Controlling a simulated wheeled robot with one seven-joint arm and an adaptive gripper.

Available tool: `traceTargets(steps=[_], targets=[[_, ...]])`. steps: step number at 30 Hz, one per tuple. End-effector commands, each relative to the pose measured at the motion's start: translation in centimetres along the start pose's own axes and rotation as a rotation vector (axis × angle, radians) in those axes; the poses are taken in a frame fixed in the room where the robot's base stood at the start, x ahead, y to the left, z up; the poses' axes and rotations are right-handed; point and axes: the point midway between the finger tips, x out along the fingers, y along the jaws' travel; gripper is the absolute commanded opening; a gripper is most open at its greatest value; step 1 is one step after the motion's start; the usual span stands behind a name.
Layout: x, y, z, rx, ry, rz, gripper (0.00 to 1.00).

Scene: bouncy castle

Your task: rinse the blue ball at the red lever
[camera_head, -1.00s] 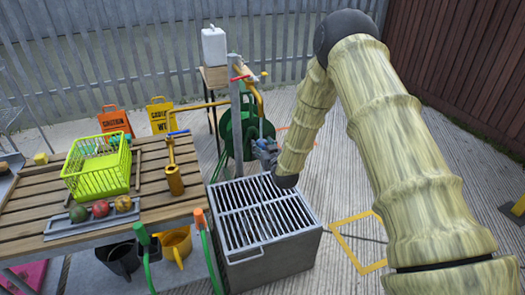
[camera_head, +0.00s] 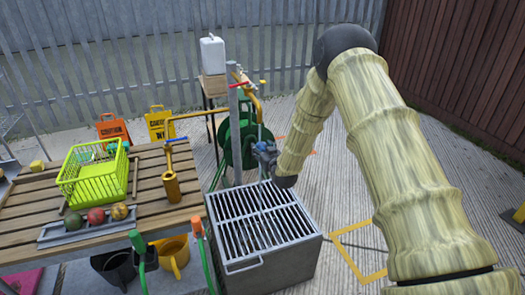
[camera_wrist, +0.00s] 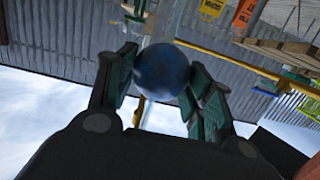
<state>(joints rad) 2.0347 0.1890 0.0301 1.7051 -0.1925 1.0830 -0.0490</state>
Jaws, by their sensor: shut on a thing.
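The blue ball (camera_wrist: 161,71) is held between the dark finger pads of my gripper (camera_wrist: 160,80) in the wrist view. The red lever (camera_head: 239,84) sits near the top of the grey post (camera_head: 234,130). A yellow spout (camera_head: 255,104) bends down on the post's right side, above my gripper. I cannot tell whether water runs from it.
A grated metal basin (camera_head: 225,262) stands below my gripper. A slatted wooden table (camera_head: 150,204) at left bears a green basket (camera_head: 93,183), a brass pump with a blue handle (camera_head: 170,186) and a tray of balls (camera_head: 60,236). A green hose reel (camera_head: 229,150) stands behind the post.

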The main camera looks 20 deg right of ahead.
Motion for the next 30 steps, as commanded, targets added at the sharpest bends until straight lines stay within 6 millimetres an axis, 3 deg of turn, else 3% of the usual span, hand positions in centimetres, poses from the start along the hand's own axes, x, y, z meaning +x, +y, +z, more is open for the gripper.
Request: traceTargets(steps=[30], targets=[[-0.5,1.1,0.1,0.0,0.0,0.0,0.35]])
